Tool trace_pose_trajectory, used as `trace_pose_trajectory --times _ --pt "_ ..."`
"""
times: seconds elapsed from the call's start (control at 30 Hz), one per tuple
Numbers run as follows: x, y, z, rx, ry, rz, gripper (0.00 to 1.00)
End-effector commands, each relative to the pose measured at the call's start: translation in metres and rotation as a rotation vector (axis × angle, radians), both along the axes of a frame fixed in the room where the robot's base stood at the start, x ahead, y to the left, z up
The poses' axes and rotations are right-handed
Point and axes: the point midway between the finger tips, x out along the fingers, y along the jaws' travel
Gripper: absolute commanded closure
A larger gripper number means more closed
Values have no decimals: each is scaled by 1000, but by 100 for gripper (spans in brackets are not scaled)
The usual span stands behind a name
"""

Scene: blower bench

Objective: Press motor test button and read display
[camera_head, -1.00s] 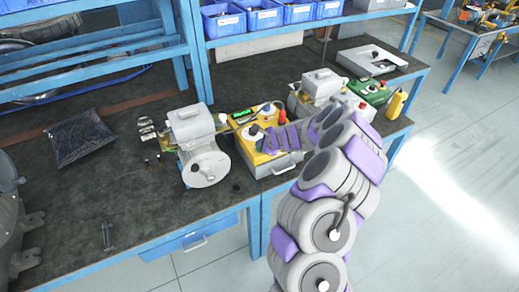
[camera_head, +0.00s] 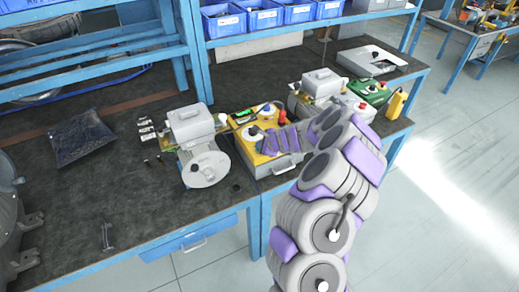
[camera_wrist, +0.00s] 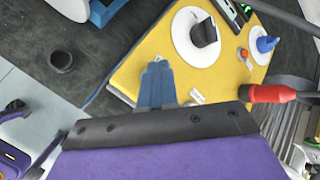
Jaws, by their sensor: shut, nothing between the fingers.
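The yellow test box (camera_head: 246,135) stands on the bench at the front edge, beside the grey motor. Its top carries a small green display (camera_head: 243,117), too small to read here; only its edge shows at the top of the wrist view (camera_wrist: 240,9). In the wrist view the panel has a black knob on a white dial (camera_wrist: 204,34), a blue knob (camera_wrist: 267,43) and a small orange-red button (camera_wrist: 244,54). My gripper (camera_wrist: 157,66) is shut and empty over the panel's near part, left of these controls. I cannot tell whether its tips touch the panel.
A red-handled part (camera_wrist: 272,93) lies close to the right of my gripper. The grey motor (camera_head: 190,125) stands left of the box. Another machine (camera_head: 320,85) and a green box (camera_head: 369,92) stand behind to the right.

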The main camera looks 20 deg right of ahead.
Motion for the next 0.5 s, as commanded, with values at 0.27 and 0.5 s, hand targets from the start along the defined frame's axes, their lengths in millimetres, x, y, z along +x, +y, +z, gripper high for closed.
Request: trace_pose_trajectory --times 0.27,0.5 --pt "0 0 0 0 1 1 100" --pt "0 0 9 1 1 0 100"
